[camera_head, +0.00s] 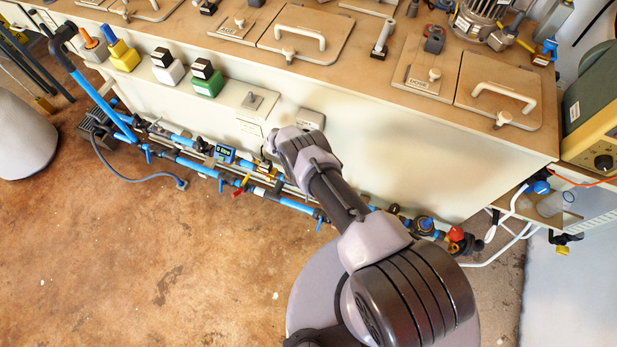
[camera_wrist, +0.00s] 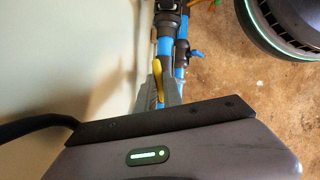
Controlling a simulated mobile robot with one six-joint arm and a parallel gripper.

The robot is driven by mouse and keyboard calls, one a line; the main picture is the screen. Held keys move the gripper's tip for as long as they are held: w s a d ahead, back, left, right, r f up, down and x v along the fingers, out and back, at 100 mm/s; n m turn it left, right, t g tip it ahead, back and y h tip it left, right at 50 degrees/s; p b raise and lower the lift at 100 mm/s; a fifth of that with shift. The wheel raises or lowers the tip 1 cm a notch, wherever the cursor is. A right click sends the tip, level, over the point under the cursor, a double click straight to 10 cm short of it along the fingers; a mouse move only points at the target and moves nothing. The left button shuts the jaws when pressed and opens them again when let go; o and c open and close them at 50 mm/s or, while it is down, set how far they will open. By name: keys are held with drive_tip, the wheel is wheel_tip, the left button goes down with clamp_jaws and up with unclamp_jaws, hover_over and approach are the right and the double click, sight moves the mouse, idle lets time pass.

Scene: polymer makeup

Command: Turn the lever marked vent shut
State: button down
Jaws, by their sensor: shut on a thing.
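A yellow lever (camera_wrist: 158,78) stands on the blue and grey pipe run in the wrist view, its lower end between the grey fingers of my gripper (camera_wrist: 160,94). The gripper is shut on this lever. In the head view my gripper is at the pipes in front of the cream cabinet, mostly hidden by my arm. No vent marking is readable in either view, so I cannot confirm the lever's label. A red-handled lever (camera_head: 240,182) sits on the lower pipe, left of my arm.
Blue pipes (camera_head: 190,163) with several valves run along the foot of the cream cabinet (camera_head: 400,155). A small display meter (camera_head: 224,153) sits on the upper pipe. A red knob (camera_head: 456,234) is at the right end. Brown floor (camera_head: 150,260) in front is clear.

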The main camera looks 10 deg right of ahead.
drive_tip(key=shift+m, duration=0.7)
drive_tip(key=shift+d+g, duration=0.1)
drive_tip(key=shift+g, duration=0.2)
drive_tip(key=c, duration=1.5)
unclamp_jaws()
drive_tip(key=shift+r+p, duration=0.4)
drive_tip(key=shift+r, duration=0.05)
wheel_tip(320, 180, up, 4)
drive_tip(key=p, duration=0.3)
drive_tip(key=shift+f, duration=0.1)
drive_tip(key=s+p, duration=1)
drive_tip(key=s, duration=0.6)
drive_tip(key=shift+d, duration=0.1)
